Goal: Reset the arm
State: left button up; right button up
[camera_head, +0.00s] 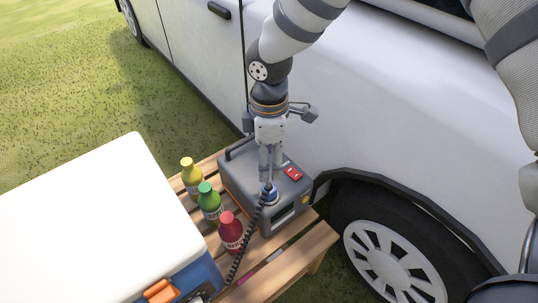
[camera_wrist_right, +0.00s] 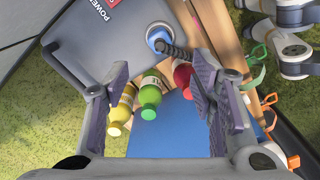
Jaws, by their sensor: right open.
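My right gripper (camera_head: 269,177) points down above the grey power station (camera_head: 238,185) on the wooden table. In the right wrist view my right gripper (camera_wrist_right: 162,64) has its two fingers wide apart with nothing held between them. A blue round plug (camera_head: 268,195) with a black coiled cable sits at the power station, just below the fingertips; the plug (camera_wrist_right: 160,38) also shows just beyond the fingers in the wrist view. The power station (camera_wrist_right: 105,45) fills the upper left there. My left gripper is not in view.
Yellow (camera_head: 190,178), green (camera_head: 209,203) and red (camera_head: 231,233) bottles stand beside the power station on the slatted table (camera_head: 320,240). A white-lidded blue cooler (camera_head: 95,225) is at lower left. A white car (camera_head: 390,110) stands close behind the table. Grass lies at upper left.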

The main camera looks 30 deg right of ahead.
jog(key=shift+r, duration=0.15)
dwell(0.3)
jog(key=s+a+f+m+g+y+p, duration=0.1)
jog(key=s+a+f+m, duration=0.1)
jog(key=s+f, duration=0.35)
jog(key=s+a+f+m+g+y+p, duration=0.1)
jog(key=s+a+f+m+p, duration=0.1)
jog(key=s, duration=0.6)
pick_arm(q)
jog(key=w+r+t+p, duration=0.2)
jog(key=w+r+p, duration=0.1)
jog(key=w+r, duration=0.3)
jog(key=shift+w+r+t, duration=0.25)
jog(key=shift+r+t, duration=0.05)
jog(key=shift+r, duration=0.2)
pick_arm(e)
jog(key=s+d+m+h, duration=0.1)
jog(key=s+m, duration=0.3)
jog(key=s, duration=0.7)
jog(key=s+d+f+m+h, duration=0.1)
jog(key=s+d+m, duration=0.3)
jog(key=s, duration=0.8)
jog(key=shift+s+d+f+m, duration=0.2)
jog(key=shift+f+m, duration=0.1)
jog(key=shift+m, duration=0.3)
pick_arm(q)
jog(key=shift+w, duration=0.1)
